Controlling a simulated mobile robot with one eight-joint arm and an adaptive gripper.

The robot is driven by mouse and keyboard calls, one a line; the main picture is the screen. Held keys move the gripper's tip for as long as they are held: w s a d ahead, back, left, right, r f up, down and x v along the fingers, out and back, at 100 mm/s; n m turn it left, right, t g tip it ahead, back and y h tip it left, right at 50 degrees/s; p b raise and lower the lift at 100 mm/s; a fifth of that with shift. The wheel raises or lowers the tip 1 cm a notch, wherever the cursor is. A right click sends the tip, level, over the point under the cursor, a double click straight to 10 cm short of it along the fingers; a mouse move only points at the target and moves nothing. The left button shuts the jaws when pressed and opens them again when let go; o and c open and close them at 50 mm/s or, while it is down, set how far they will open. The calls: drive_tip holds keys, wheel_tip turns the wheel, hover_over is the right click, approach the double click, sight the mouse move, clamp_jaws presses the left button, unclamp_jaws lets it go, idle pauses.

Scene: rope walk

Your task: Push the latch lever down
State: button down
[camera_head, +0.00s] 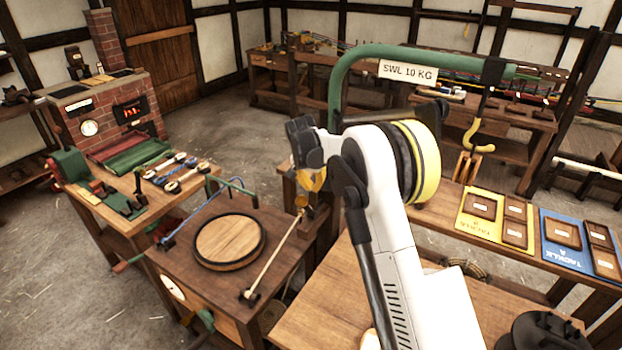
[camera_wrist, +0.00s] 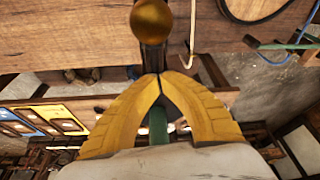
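The latch lever shows in the wrist view as a dark arm with a round brass knob (camera_wrist: 152,20) at its end. The knob also shows in the head view (camera_head: 301,201), at the right edge of the wooden bench with the round plate. My gripper (camera_head: 314,184) is just above and beside the knob in the head view. In the wrist view its two yellow fingers (camera_wrist: 160,76) meet at the tips, with nothing seen held between them. The tips appear close to the lever arm, below the knob in the picture; I cannot tell whether they touch it.
A pale rod (camera_head: 273,256) slants across the bench beside the round wooden plate (camera_head: 230,241). A green crane arm (camera_head: 430,60) with a yellow hook (camera_head: 475,135) stands behind my arm. Yellow (camera_head: 495,217) and blue (camera_head: 580,243) tackle boards lie on the right bench.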

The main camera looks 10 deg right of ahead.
sight(301, 197)
drive_tip(key=shift+s+a+r, duration=0.1)
drive_tip(key=shift+s+a, duration=0.45)
drive_tip(key=shift+s, duration=0.2)
drive_tip(key=shift+s+a+r, duration=0.1)
drive_tip(key=shift+s+a, duration=0.45)
drive_tip(key=shift+s, duration=0.15)
drive_tip(key=shift+s+a+f+t+h+b, duration=0.1)
drive_tip(key=shift+s+a+t+h+b, duration=0.25)
drive_tip(key=shift+b, duration=0.15)
drive_tip(key=b, duration=0.1)
drive_tip(key=s+a+f+t+h+b, duration=0.1)
drive_tip(key=shift+s+a+f+t+b, duration=0.1)
drive_tip(key=shift+s+a+t+b, duration=0.15)
drive_tip(key=shift+b, duration=0.1)
drive_tip(key=shift+s+a+f+t+h+b, duration=1)
drive_tip(key=shift+s+a+f+h+b, duration=0.25)
drive_tip(key=shift+b, duration=1)
